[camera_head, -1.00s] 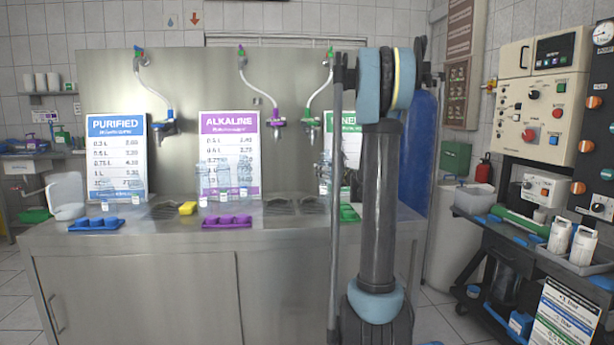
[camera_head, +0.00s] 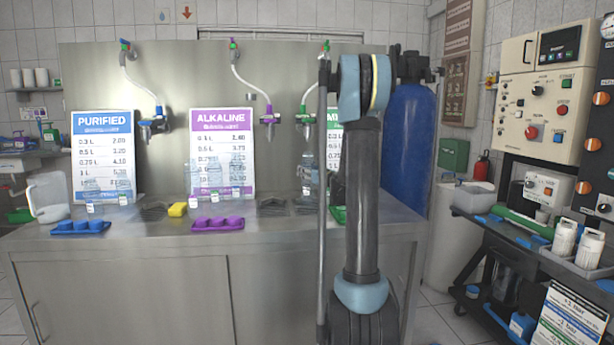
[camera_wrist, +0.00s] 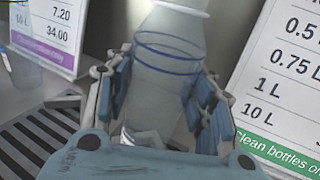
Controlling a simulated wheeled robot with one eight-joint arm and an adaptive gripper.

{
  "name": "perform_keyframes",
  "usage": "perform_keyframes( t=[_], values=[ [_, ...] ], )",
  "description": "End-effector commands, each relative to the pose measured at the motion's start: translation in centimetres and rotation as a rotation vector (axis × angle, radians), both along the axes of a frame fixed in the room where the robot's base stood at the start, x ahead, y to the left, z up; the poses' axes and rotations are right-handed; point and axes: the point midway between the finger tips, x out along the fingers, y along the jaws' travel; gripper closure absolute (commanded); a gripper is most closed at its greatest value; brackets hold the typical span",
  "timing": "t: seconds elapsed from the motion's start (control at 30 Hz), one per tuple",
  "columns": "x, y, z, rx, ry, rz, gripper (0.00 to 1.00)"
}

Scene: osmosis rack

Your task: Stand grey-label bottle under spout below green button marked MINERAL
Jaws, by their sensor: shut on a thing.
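My gripper (camera_wrist: 160,110) is shut around a translucent greyish bottle (camera_wrist: 165,70) with a blue ring, in the wrist view. No label shows clearly on it. In the head view my own arm hides most of the gripper; a clear bottle (camera_head: 308,178) shows at the arm's left side, at the counter's back. The MINERAL button lettering is not readable.
Purple ALKALINE (camera_head: 222,150) and blue PURIFIED (camera_head: 103,150) signs stand left, with clear bottles in front. A drip grate (camera_wrist: 40,135) lies left of the bottle.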

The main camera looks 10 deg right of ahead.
Motion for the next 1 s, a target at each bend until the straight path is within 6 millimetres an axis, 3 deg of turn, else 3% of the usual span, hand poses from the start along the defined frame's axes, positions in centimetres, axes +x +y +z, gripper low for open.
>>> perform_keyframes(
  t=[0.23, 0.27, 0.33, 0.77, 1.0],
  values=[
    [0.0, 0.1, -0.4, 0.000, 0.000, 0.001, 0.67],
    [0.0, 0.1, -0.4, 0.000, 0.000, 0.001, 0.44],
    [0.0, 0.1, -0.4, 0.000, 0.000, 0.001, 0.30],
    [-0.4, -0.1, -0.3, 0.000, 0.000, 0.001, 0.30],
    [-3.7, -1.5, -0.4, 0.000, 0.000, -0.001, 0.30]
  ],
)
